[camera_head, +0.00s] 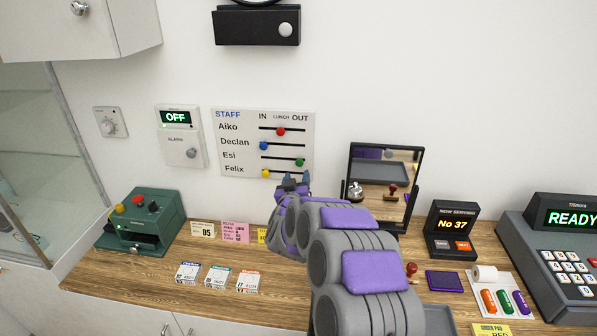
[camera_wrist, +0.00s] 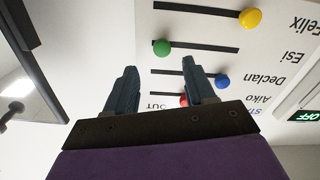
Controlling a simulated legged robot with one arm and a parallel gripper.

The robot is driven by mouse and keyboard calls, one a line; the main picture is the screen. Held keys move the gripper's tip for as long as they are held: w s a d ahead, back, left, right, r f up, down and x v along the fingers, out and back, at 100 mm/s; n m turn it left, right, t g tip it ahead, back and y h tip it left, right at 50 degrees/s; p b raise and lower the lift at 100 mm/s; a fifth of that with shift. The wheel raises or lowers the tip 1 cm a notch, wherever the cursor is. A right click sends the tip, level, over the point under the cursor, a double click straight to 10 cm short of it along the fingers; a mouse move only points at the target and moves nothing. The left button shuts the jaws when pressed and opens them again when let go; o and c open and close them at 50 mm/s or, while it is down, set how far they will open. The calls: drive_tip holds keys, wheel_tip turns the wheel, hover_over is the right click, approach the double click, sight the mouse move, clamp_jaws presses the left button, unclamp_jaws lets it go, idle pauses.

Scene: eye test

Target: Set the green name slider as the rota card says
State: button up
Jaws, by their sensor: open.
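The white staff board (camera_head: 225,160) hangs on the wall with IN, LUNCH and OUT columns. The green slider knob (camera_head: 300,162) on Esi's row is at the OUT end. Red on Aiko's row is near LUNCH; blue on Declan's and yellow on Felix's are at IN. My gripper (camera_head: 295,180) is open and empty just below the board's right part. In the wrist view the board is upside down, and the green knob (camera_wrist: 161,47) lies just beyond the gap between my fingertips (camera_wrist: 159,66), with no visible contact. I cannot tell which card is the rota card; small print is unreadable.
A pink card (camera_head: 235,232) and a D5 card (camera_head: 203,230) stand on the counter; a yellow card (camera_head: 262,236) is partly behind my arm. A framed mirror (camera_head: 417,190) stands right of my gripper. An alarm box (camera_head: 180,152) is left of the board.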

drive_tip(key=s+a+p, duration=0.1)
drive_tip(key=s+a, duration=0.1)
drive_tip(key=s, duration=0.8)
drive_tip(key=shift+s+p, duration=0.15)
drive_tip(key=shift+p, duration=0.15)
drive_tip(key=shift+a+f, duration=0.1)
drive_tip(key=s+a+r+n+g+y, duration=0.25)
drive_tip(key=s+g+y, duration=0.5)
drive_tip(key=s, duration=0.65)
drive_tip(key=s+d+m+g+h, duration=0.1)
drive_tip(key=s+d+g, duration=0.3)
drive_tip(key=s, duration=0.8)
drive_tip(key=s+d+m+g+h, duration=0.1)
drive_tip(key=s+d+g, duration=0.3)
drive_tip(key=s, duration=0.8)
drive_tip(key=s+d+m+g+h, duration=0.1)
drive_tip(key=s+d+g, duration=0.3)
drive_tip(key=s, duration=0.8)
drive_tip(key=shift+s+d+r+h, duration=0.35)
drive_tip(key=shift+d+h, duration=0.2)
drive_tip(key=shift+d, duration=0.3)
